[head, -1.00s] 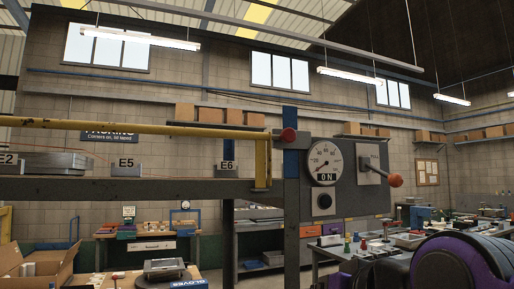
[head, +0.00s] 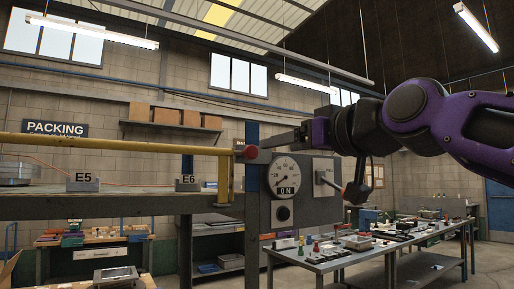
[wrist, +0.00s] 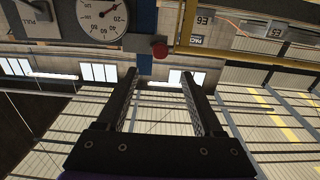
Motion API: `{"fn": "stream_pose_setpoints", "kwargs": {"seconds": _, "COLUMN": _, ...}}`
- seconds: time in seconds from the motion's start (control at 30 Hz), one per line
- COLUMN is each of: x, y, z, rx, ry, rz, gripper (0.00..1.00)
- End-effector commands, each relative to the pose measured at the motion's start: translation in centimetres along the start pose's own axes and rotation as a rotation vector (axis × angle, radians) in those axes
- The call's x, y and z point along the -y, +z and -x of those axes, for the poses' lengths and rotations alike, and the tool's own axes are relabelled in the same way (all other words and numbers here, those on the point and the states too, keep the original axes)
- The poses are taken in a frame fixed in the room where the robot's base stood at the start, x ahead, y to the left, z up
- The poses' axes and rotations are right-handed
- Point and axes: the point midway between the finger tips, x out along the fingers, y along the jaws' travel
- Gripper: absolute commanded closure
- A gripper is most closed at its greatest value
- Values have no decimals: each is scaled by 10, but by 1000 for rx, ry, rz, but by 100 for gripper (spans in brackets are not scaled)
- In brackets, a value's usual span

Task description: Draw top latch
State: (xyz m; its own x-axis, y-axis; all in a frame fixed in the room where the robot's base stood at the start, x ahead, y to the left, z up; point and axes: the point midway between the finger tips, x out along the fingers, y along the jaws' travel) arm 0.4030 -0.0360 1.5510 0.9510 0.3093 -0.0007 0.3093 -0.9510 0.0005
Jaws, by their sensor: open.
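The top latch shows as a red round knob (head: 251,151) with a grey block, at the top of the blue post where the yellow rail ends. In the wrist view the red knob (wrist: 159,50) and its grey block (wrist: 137,42) lie just beyond my fingertips, roughly in line with the gap between them. My gripper (wrist: 160,72) is open and empty, its two dark fingers spread apart. In the head view my purple and black arm reaches in from the right, with the gripper end close to the right of the knob. I cannot tell the exact distance.
A panel with a round gauge (head: 287,176) reading ON stands below and right of the knob. A cluttered workbench (head: 345,254) stands right.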

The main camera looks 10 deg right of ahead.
Motion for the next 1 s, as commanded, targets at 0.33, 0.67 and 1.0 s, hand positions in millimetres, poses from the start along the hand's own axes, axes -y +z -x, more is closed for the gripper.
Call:
{"fn": "stream_pose_setpoints", "kwargs": {"seconds": 0.33, "x": 2, "y": -1, "z": -74, "rx": 1, "ry": -2, "rz": 2, "gripper": 31}}
{"fn": "stream_pose_setpoints", "kwargs": {"seconds": 0.67, "x": 0, "y": 0, "z": -99, "rx": -1, "ry": 0, "rz": -1, "gripper": 31}}
{"fn": "stream_pose_setpoints", "kwargs": {"seconds": 1.0, "x": 0, "y": 0, "z": -99, "rx": -1, "ry": 1, "rz": -1, "gripper": 46}}
